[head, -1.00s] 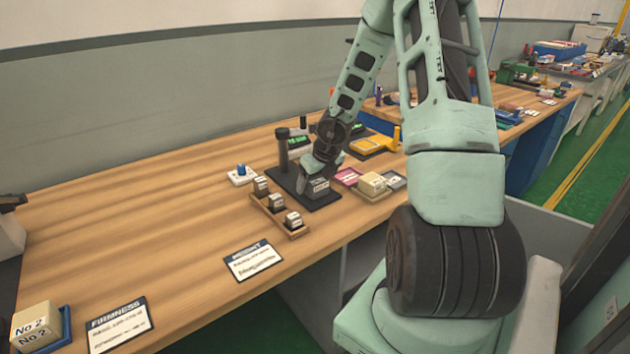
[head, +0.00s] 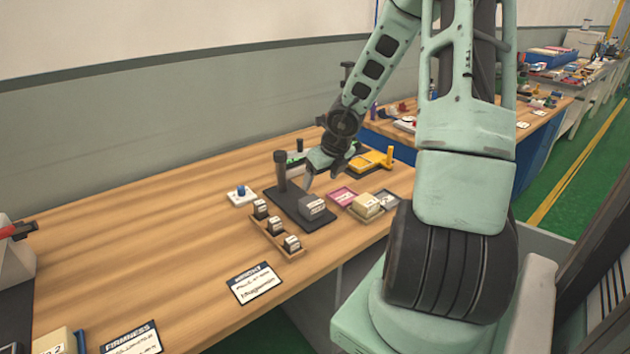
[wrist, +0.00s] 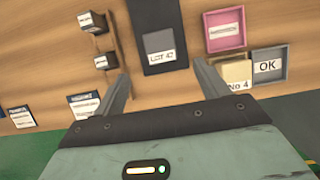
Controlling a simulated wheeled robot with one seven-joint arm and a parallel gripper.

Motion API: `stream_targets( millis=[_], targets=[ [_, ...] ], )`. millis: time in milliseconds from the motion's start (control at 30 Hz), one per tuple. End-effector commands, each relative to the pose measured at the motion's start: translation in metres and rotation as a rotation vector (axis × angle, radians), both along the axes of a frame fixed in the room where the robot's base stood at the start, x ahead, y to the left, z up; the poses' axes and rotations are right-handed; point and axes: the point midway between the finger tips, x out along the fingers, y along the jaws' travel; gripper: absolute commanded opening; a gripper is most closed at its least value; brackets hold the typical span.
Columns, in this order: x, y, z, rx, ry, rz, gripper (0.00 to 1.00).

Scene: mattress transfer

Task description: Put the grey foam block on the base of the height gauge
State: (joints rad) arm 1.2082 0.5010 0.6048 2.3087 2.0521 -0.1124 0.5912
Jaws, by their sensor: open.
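The grey foam block (head: 312,205) rests on the front part of the dark base (head: 292,213) of the height gauge, whose dark post (head: 281,170) stands at the back left of the base. In the wrist view the block (wrist: 160,46) shows a white label, with the dark base (wrist: 165,10) around it. My gripper (head: 309,183) is above the block, apart from it. In the wrist view my gripper (wrist: 164,72) has its fingers wide apart with nothing between them.
A wooden rack (head: 272,240) with small labelled blocks is left of the base. A pink tray (head: 342,195), a cream block (head: 368,205) and a grey tray (head: 388,199) lie to the right. A yellow device (head: 370,160) is behind. The left bench is mostly clear.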

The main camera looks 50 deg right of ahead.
Motion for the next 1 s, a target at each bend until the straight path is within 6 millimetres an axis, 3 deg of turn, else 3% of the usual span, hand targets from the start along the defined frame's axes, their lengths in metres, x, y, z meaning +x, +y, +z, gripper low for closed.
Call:
stream_targets(
  millis=[200,267,333,467,600,667,800,900,1000],
  targets=[
    [0.002,0.004,0.004,-0.009,-0.003,0.026,0.74],
    [0.009,0.013,0.008,-0.031,-0.010,0.088,0.74],
    [0.024,0.035,0.015,-0.076,-0.030,0.230,0.74],
    [0.056,0.108,0.036,-0.207,-0.089,0.669,0.74],
    [0.067,0.212,0.058,-0.350,-0.171,1.231,0.74],
    [0.060,0.255,0.065,-0.405,-0.206,1.472,0.74],
    [0.020,0.346,0.078,-0.520,-0.285,2.033,0.74],
    [-0.023,0.394,0.084,-0.596,-0.332,2.431,0.74],
    [-0.071,0.425,0.087,-0.667,-0.367,2.825,0.74]
  ],
)
